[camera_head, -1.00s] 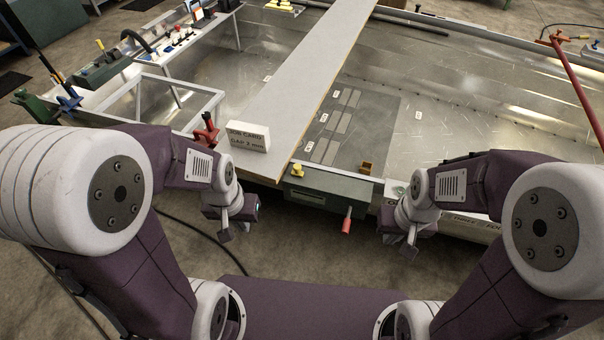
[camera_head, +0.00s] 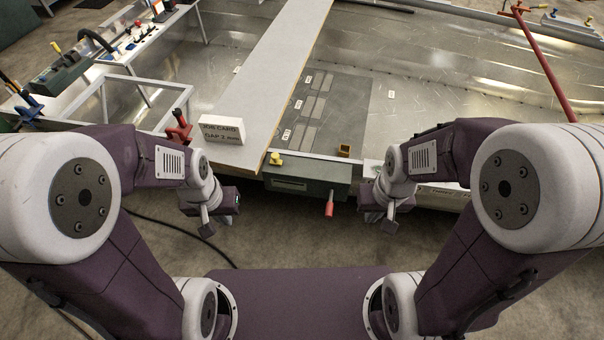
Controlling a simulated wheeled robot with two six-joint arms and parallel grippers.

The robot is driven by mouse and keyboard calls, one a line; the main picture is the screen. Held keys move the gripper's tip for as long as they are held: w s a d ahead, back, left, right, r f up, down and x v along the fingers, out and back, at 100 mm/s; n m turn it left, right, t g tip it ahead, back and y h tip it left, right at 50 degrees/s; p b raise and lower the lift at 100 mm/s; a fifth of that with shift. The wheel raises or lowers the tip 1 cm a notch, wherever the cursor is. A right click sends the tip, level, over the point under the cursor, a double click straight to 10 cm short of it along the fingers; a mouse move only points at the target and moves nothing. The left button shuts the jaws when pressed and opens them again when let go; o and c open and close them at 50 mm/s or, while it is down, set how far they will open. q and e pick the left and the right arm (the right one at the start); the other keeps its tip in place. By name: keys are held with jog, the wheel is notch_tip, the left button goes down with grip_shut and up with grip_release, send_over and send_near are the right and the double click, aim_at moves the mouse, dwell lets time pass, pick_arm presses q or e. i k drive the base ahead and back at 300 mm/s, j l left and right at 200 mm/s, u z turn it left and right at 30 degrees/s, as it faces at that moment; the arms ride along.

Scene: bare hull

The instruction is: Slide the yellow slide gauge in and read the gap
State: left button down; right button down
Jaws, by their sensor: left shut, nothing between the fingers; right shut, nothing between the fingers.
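A small yellow piece (camera_head: 275,159) sits at the top left of a dark green box (camera_head: 305,178) on the near edge of the metal hull; I cannot tell whether it is the slide gauge. The box has a display window and a red handle (camera_head: 329,206) hanging at its front. A white job card (camera_head: 221,131) reading "GAP 2 mm" or similar, blurred, stands on the grey plank. My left gripper (camera_head: 207,226) is shut and empty, left of the box. My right gripper (camera_head: 390,224) is shut and empty, right of the red handle. Both are apart from the box.
A long grey plank (camera_head: 265,75) crosses the hull. A small brown-yellow block (camera_head: 344,150) stands near the hull edge beside a dark panel (camera_head: 335,110). A red clamp (camera_head: 180,130) is at left, a red bar (camera_head: 545,65) at right. Floor before the box is clear.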

aim_at(274, 160)
jog(key=i+j+z, duration=0.25)
jog(key=z, duration=0.25)
jog(key=i+j+z, duration=0.5)
jog(key=k+l, duration=0.05)
jog(key=l, duration=0.05)
